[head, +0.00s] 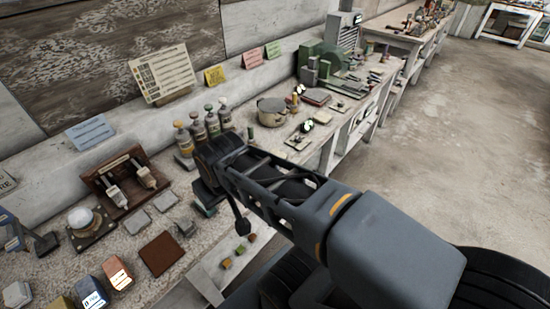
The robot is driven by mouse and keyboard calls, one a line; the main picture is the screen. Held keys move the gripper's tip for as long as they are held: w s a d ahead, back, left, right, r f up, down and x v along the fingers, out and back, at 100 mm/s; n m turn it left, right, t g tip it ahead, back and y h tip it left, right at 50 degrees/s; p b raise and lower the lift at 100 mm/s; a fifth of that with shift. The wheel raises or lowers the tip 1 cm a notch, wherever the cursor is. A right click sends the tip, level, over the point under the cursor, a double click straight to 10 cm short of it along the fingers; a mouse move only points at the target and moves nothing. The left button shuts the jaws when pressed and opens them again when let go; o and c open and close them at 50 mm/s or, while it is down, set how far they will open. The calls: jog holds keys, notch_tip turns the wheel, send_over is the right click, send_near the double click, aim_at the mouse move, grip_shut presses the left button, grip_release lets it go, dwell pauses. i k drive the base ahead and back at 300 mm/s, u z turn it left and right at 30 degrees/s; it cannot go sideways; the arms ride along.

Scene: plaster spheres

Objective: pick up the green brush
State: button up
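I cannot make out a green brush for sure. My arm reaches from the lower right over the bench's front edge. Its end is above the bench, in front of the row of bottles. What seems to be my gripper (241,222) points down below the wrist, mostly hidden by my own arm. Its opening does not show, and I see nothing held.
The long workbench (120,255) carries several bottles (197,128), a round pot (271,111), a wooden rack (125,183), a brown square plate (161,253) and several small blocks. A green machine (328,60) stands farther back. The concrete floor (460,130) at right is clear.

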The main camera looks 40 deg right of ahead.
aim_at(251, 140)
jog(key=u, duration=0.15)
jog(key=k, duration=1)
jog(key=z, duration=1.05)
jog(key=i, duration=1.4)
jog(key=u, duration=0.9)
